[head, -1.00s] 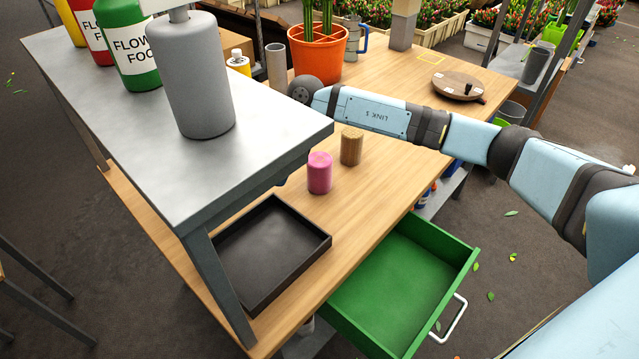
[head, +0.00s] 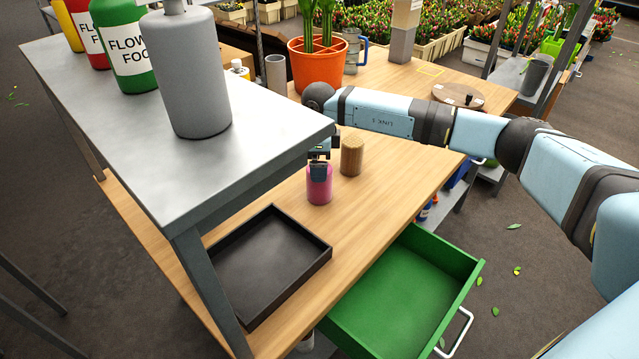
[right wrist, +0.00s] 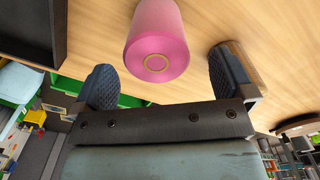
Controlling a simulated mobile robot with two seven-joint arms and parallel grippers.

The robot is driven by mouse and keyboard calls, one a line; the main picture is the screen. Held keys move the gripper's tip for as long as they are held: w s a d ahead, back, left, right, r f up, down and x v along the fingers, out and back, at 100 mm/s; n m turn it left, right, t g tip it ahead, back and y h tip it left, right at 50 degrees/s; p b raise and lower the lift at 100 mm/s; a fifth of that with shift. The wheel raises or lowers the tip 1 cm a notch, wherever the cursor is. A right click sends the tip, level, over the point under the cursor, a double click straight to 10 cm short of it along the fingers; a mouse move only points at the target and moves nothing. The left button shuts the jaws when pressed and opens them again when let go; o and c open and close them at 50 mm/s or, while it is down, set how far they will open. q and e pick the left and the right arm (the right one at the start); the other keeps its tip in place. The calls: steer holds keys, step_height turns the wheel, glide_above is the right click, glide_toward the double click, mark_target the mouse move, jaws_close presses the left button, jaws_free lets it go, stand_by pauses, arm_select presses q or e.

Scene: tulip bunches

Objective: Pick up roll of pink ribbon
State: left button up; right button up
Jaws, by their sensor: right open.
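The roll of pink ribbon (head: 319,191) stands upright on the wooden bench (head: 352,219), behind the black tray. It also shows in the right wrist view (right wrist: 157,42), beyond the fingertips and between their lines. My right gripper (head: 319,165) is at the roll, covering part of its upper side in the head view. In the right wrist view the right gripper (right wrist: 166,84) has its two fingers wide apart with nothing between them. I cannot tell whether a finger touches the roll. My left gripper is not in view.
A tan cylinder (head: 351,156) stands close behind the roll. A black tray (head: 318,258) and an open green drawer (head: 462,292) are in front. A raised metal shelf (head: 150,165) with bottles overhangs at left. An orange pot (head: 312,70) stands behind my right arm.

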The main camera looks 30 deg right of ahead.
steer(key=f, duration=0.5)
steer(key=shift+a+f, duration=0.1)
steer(key=shift+a, duration=0.15)
steer(key=shift+s, duration=0.1)
steer(key=c, duration=1)
